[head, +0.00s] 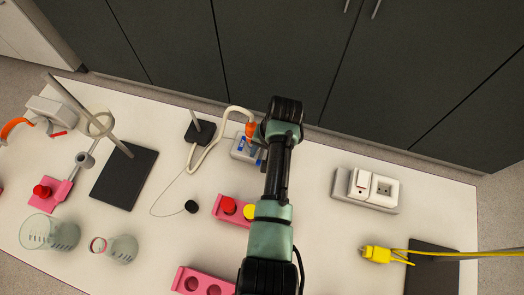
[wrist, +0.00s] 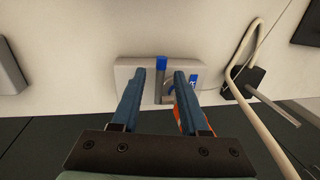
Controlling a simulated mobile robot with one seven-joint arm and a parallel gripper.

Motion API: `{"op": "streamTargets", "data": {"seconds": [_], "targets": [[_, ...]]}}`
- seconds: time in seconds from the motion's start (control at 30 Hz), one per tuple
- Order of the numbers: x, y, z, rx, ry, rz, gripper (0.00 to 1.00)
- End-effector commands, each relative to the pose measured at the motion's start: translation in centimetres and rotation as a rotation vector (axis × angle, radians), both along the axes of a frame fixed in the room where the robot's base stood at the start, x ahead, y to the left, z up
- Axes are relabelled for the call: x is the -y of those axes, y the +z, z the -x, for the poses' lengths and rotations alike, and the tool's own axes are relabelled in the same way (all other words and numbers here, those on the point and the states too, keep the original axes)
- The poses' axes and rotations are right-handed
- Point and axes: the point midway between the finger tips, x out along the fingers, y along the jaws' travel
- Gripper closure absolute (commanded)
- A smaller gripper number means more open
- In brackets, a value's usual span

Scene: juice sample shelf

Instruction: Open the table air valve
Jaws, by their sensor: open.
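The table air valve is a small light-grey box (wrist: 126,72) with a blue-tipped lever (wrist: 161,63). In the head view the valve box (head: 240,154) sits on the far side of the white table, partly covered by my arm. An orange piece (head: 249,129) with a pale hose stands on it. In the wrist view my gripper (wrist: 160,74) is open, one blue finger on each side of the lever. Gaps show between lever and fingers, so it is not clamped. The right finger partly hides the orange piece and another blue part (wrist: 194,79).
A pale hose (head: 211,145) loops left to a black stand base (head: 199,132). A pink rack (head: 220,217) with red and yellow tops is near my arm. A white socket box (head: 368,203) stands to the right, with clear table between.

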Motion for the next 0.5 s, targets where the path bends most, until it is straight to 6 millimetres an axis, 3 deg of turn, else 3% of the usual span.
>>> {"op": "streamTargets", "data": {"seconds": [0.27, 0.5], "targets": [[-0.03, -0.07, -0.02, 0.0, 0.001, 0.0, 0.58], [-0.02, -0.05, -0.03, 0.0, 0.001, 0.0, 1.0]]}}
